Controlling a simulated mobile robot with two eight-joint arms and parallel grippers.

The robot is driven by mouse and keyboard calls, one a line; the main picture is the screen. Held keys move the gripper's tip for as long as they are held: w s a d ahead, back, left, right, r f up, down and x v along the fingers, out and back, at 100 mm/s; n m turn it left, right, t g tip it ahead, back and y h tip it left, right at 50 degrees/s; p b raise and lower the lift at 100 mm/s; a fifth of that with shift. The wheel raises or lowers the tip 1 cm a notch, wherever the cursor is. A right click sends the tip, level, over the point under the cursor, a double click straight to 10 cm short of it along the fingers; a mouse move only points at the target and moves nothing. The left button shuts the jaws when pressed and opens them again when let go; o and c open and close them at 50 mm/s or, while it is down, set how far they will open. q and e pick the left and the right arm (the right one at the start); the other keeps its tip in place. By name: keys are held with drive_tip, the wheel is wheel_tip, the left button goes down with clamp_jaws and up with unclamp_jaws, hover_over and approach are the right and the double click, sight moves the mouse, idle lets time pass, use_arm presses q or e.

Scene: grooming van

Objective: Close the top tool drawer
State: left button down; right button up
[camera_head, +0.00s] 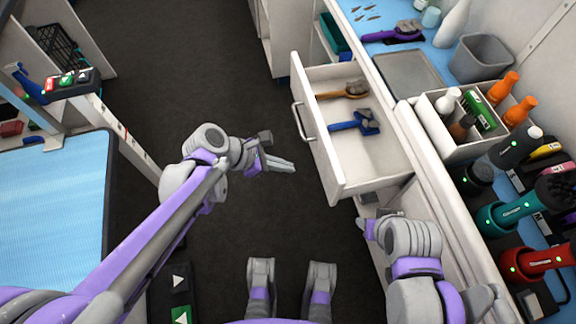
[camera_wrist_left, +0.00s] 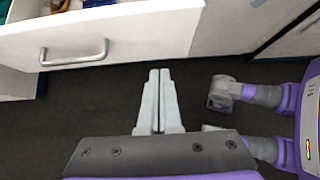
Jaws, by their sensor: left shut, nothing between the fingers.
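The top tool drawer (camera_head: 318,138) stands pulled out from the counter on the right, with its silver bar handle (camera_head: 298,122) on the front. A wooden-handled brush (camera_head: 343,91) and a blue grooming tool (camera_head: 356,122) lie inside. My left gripper (camera_head: 288,166) is shut and empty over the floor, in front of the drawer and apart from it. In the left wrist view its closed fingers (camera_wrist_left: 158,100) point toward the white drawer front (camera_wrist_left: 150,38), with the handle (camera_wrist_left: 75,52) to their left. My right gripper (camera_head: 366,226) is low beside the cabinet, below the drawer; its fingers are unclear.
The counter holds a bottle caddy (camera_head: 432,118), a grey bin (camera_head: 480,58), a metal tray (camera_head: 408,76) and dryers (camera_head: 508,212). A blue-topped grooming table (camera_head: 55,205) is at the left. Dark floor (camera_head: 215,75) lies clear between.

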sight(327, 169)
use_arm(q)
drive_tip(key=shift+w+d+f+b, duration=0.4)
drive_tip(key=shift+d+f, duration=0.45)
drive_tip(key=shift+d, duration=0.6)
drive_tip(key=shift+w+d+f+b, duration=0.25)
drive_tip(key=shift+w+d+f, duration=0.45)
drive_tip(key=shift+d, duration=0.7)
drive_tip(key=shift+w+d+f+b, duration=0.35)
drive_tip(key=shift+d+f, duration=0.65)
drive_tip(key=shift+d, duration=0.45)
drive_tip(key=shift+d, duration=0.5)
drive_tip(key=w+d, duration=0.3)
drive_tip(key=d, duration=0.8)
drive_tip(key=w+d, duration=0.4)
drive_tip(key=d, duration=0.7)
drive_tip(key=shift+w+d+p, duration=0.2)
drive_tip(key=shift+p, duration=0.1)
drive_tip(key=shift+r, duration=0.15)
